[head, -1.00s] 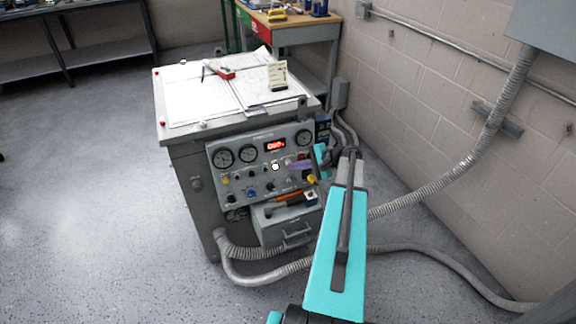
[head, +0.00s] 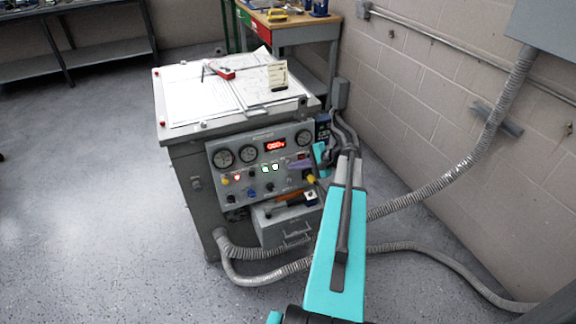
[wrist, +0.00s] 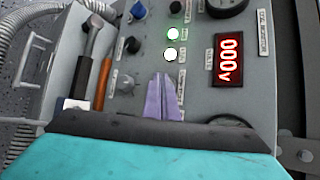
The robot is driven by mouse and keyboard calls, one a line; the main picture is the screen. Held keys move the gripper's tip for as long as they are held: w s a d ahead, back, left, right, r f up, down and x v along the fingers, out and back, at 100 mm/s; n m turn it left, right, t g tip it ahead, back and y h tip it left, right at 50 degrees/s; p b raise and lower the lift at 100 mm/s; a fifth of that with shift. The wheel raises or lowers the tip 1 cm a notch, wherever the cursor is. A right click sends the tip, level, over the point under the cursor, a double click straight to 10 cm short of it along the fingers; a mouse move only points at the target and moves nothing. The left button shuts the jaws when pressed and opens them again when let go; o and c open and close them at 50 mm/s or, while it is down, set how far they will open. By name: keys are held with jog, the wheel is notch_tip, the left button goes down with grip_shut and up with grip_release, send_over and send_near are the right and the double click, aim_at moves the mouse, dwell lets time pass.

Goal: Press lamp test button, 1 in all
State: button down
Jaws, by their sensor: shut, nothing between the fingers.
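The grey control panel (head: 235,195) is on the front of the desk-like console. A row of lamps on it is lit: a red lamp (head: 237,178), a green lamp (head: 265,170) and a white lamp (head: 275,167). The green lamp (wrist: 172,33) and white lamp (wrist: 170,53) also glow in the wrist view. My gripper (wrist: 161,77) is shut and empty, its purple fingers pointing at the panel just beyond the white lamp. They appear at or very close to the panel face. I cannot make out the lamp test button; the fingers may hide it.
A red digital display (wrist: 229,60) reads 000 V. Tools with an orange handle (wrist: 103,80) lie on a box below the panel. Conduits run along the floor and wall at right.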

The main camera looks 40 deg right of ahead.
jog(key=shift+s, duration=0.1)
dwell(0.3)
jog(key=shift+s+a+r, duration=0.15)
jog(key=shift+s+a, duration=0.15)
jog(key=shift+s, duration=0.35)
jog(key=shift+s, duration=0.1)
jog(key=shift+s+a+r, duration=0.15)
jog(key=shift+s+a, duration=0.15)
jog(key=shift+s, duration=0.45)
jog(key=shift+s+a+r, duration=0.1)
jog(key=shift+s+a, duration=0.2)
jog(key=shift+s, duration=0.4)
jog(key=shift+s+a+r, duration=0.15)
jog(key=shift+s+a, duration=0.15)
jog(key=shift+s, duration=0.45)
